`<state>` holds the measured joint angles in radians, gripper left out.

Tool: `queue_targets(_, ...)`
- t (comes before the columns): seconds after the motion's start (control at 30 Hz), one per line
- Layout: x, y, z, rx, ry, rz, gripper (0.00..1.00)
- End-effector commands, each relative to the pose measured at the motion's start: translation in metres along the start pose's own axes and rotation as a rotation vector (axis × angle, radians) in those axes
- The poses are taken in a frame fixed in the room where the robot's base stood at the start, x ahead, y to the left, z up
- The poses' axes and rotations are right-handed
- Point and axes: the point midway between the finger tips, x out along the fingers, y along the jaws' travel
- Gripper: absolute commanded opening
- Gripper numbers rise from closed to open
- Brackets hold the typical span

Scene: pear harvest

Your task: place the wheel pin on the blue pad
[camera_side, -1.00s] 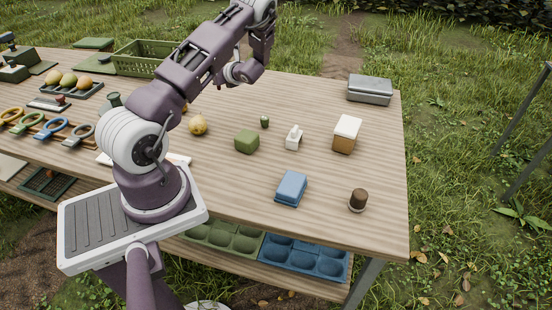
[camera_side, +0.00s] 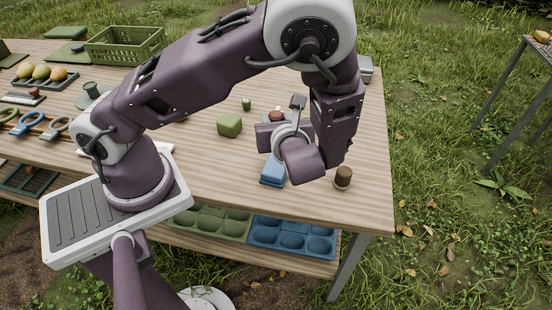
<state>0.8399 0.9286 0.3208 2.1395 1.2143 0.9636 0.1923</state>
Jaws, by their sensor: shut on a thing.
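My gripper (camera_side: 268,133) is low over the middle of the table, just behind the blue pad, and is mostly hidden by my own wrist. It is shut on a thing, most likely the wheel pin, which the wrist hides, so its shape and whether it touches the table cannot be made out. The blue pad (camera_side: 271,172) is a raised blue block near the front of the table.
A green block (camera_side: 229,124) and a small green object (camera_side: 246,104) stand left of my gripper. A brown cylinder (camera_side: 343,176) stands right of the pad near the front edge. A green crate (camera_side: 124,44) and a fruit tray (camera_side: 46,80) are at the back left.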

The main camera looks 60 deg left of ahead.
Motion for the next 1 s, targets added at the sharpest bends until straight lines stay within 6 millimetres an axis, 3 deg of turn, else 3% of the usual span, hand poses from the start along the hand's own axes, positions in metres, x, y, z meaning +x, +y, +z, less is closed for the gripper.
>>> queue_targets(0.1, 0.011, 0.001, -0.026, 0.006, -0.003, 0.001, 0.0)
queue_targets(0.4, 0.032, 0.0, -0.075, 0.003, -0.002, 0.001, 0.0)
queue_targets(0.77, 0.034, 0.0, -0.08, 0.001, 0.0, 0.0, 0.0)
queue_targets(0.8, 0.034, 0.0, -0.081, 0.0, 0.0, 0.0, 0.35)
queue_targets(0.9, 0.034, 0.0, -0.08, 0.0, 0.0, 0.0, 0.53)
queue_targets(1.0, 0.034, 0.0, -0.08, 0.0, 0.0, 0.0, 0.53)
